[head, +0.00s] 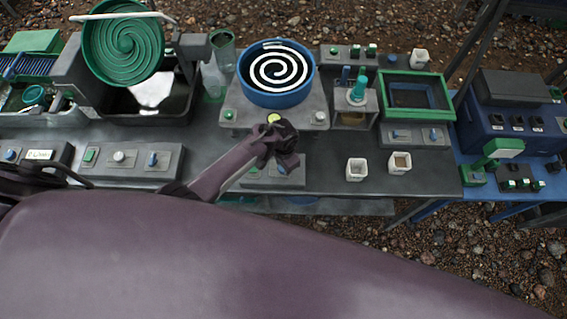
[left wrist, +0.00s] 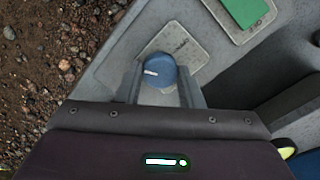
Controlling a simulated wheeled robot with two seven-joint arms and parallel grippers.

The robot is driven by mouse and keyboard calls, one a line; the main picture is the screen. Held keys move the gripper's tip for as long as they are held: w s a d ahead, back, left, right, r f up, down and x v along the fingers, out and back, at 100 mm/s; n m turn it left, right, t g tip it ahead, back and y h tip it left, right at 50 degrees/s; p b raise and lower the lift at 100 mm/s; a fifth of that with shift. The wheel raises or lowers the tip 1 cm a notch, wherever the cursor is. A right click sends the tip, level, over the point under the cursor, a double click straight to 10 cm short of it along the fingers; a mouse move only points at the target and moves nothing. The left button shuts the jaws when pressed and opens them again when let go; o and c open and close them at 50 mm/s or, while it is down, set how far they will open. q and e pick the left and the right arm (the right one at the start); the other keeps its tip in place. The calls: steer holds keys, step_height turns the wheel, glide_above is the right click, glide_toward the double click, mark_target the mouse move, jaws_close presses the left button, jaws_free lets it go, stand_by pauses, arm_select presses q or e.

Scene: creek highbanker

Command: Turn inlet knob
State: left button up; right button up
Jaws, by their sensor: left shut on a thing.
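The blue knob (left wrist: 158,70) has a white pointer line and sits on a light grey plate with a small label that I cannot read. In the left wrist view it stands between my left gripper's two grey fingers (left wrist: 158,90), which are shut on its sides. The line on the knob points to the left of that view. In the head view my left gripper (head: 283,158) reaches down over the small grey control panel (head: 258,184) at the front of the bench, and largely hides the knob. My right gripper is not in view.
A green button (left wrist: 244,10) is on the same panel. A yellow knob (head: 273,119) is just behind my gripper, below the blue spiral pan (head: 276,90). Two white cups (head: 356,169) stand to the right. Gravel lies beyond the bench's front edge.

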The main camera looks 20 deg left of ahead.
arm_select(q)
steer(key=shift+w, duration=0.1)
stand_by(0.4)
steer(key=o, duration=1)
step_height(320, 180, up, 7)
steer(key=shift+f, duration=0.2)
steer(key=shift+r, duration=0.65)
